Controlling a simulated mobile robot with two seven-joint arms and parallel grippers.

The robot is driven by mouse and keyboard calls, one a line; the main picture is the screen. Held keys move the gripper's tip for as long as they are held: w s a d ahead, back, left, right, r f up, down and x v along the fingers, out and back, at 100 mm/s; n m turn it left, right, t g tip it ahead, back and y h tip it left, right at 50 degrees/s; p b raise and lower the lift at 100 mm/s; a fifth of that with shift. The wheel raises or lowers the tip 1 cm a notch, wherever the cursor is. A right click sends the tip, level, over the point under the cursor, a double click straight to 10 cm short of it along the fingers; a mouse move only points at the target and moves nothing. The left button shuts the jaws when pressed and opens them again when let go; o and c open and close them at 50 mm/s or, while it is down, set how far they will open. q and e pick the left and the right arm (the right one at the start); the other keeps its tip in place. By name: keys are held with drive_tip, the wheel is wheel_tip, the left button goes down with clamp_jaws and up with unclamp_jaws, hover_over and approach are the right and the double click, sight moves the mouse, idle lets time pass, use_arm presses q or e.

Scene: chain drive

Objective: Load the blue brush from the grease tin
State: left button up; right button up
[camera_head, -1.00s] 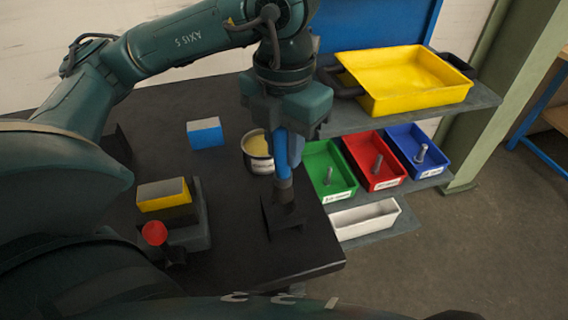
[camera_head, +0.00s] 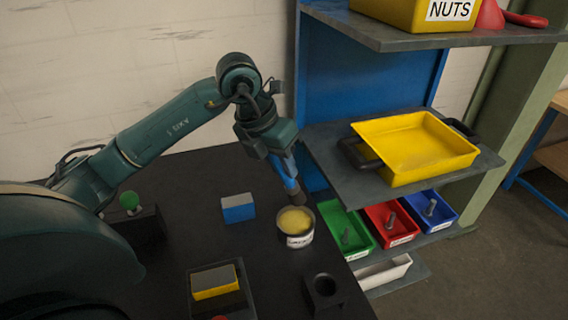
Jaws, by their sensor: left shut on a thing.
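My left gripper (camera_head: 277,154) is shut on the blue brush (camera_head: 287,169), whose handle points down and to the right. The brush's dark bristle end (camera_head: 297,194) is just above the back right rim of the grease tin; I cannot tell whether it touches the rim. The grease tin (camera_head: 299,240) is a round, dark tin with a white label and yellow grease (camera_head: 294,219) inside, standing upright on the black table. My right gripper is not in view.
A black holder with a round hole (camera_head: 324,286) stands in front of the tin. A blue-and-grey block (camera_head: 238,208) and a yellow-and-grey block (camera_head: 214,282) lie to the left. A shelf with a yellow tray (camera_head: 415,150) and green (camera_head: 346,233), red and blue bins stands right.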

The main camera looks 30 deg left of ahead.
sight(284, 187)
use_arm(q)
drive_tip(key=shift+a+f, duration=0.1)
drive_tip(key=shift+f, duration=0.2)
drive_tip(key=shift+f+b, duration=0.7)
wheel_tip(284, 187, down, 3)
drive_tip(key=shift+r+b, duration=0.15)
drive_tip(key=shift+b, duration=0.8)
drive_tip(key=shift+f, duration=0.35)
drive_tip(key=shift+f+b, duration=0.3)
drive_tip(key=shift+b, duration=0.1)
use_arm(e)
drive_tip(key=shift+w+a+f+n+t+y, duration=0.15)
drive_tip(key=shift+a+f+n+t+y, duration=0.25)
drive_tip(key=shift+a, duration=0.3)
use_arm(q)
drive_tip(key=shift+f, duration=0.1)
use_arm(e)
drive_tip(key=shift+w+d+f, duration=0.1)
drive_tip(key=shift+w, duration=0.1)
use_arm(q)
drive_tip(key=shift+f+b, duration=0.45)
drive_tip(key=shift+b, duration=0.05)
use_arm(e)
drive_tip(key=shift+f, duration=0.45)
